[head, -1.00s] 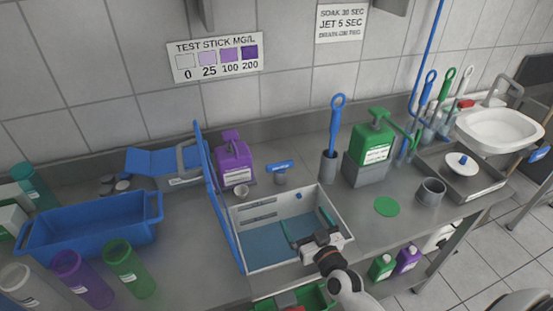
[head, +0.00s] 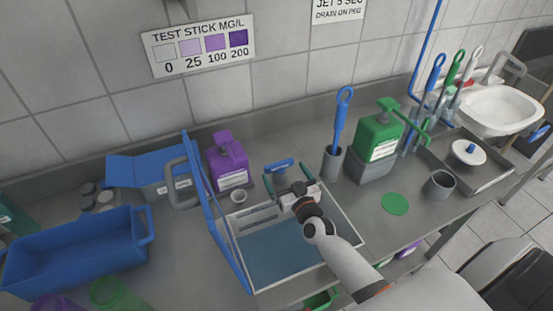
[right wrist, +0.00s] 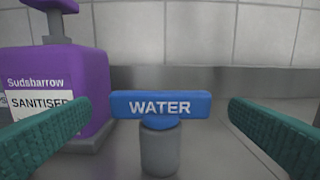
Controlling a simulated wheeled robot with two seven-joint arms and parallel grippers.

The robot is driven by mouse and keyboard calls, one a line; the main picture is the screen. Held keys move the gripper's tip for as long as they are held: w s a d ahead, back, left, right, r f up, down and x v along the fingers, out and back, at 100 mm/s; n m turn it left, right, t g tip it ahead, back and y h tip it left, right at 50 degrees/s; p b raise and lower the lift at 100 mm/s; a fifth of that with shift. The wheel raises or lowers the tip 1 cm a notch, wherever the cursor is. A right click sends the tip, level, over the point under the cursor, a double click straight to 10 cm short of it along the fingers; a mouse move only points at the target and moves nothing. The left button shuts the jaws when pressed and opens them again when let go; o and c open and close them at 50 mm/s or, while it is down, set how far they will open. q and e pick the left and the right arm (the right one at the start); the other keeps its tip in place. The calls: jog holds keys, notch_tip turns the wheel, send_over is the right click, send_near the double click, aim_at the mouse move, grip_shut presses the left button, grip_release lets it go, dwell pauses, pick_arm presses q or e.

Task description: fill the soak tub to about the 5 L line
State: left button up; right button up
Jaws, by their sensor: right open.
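The white soak tub (head: 290,277) is set in the counter, with blue-tinted water (head: 272,250) covering its floor. I cannot read any level line in it. The blue tap handle marked WATER (head: 279,166) stands behind the tub's back edge; in the right wrist view the handle (right wrist: 160,105) lies crosswise on a grey post. My right gripper (head: 293,189) is open over the back of the tub, in front of the handle. Its teal fingers stand apart on either side of the handle, not touching it. My left gripper is out of view.
A purple sanitiser jug (head: 228,162) stands left of the tap. A blue upright panel (head: 203,180) borders the tub's left side. A blue brush (head: 342,115) in a grey holder and a green pump bottle (head: 378,137) stand to the right.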

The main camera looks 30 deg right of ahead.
aim_at(279, 167)
jog(key=w, duration=0.5)
jog(key=shift+w+d+f, duration=0.15)
jog(key=shift+w+d, duration=0.05)
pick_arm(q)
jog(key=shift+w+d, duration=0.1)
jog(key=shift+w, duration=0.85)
pick_arm(e)
jog(key=shift+w, duration=0.65)
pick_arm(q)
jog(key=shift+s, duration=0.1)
pick_arm(e)
jog(key=shift+c, duration=0.2)
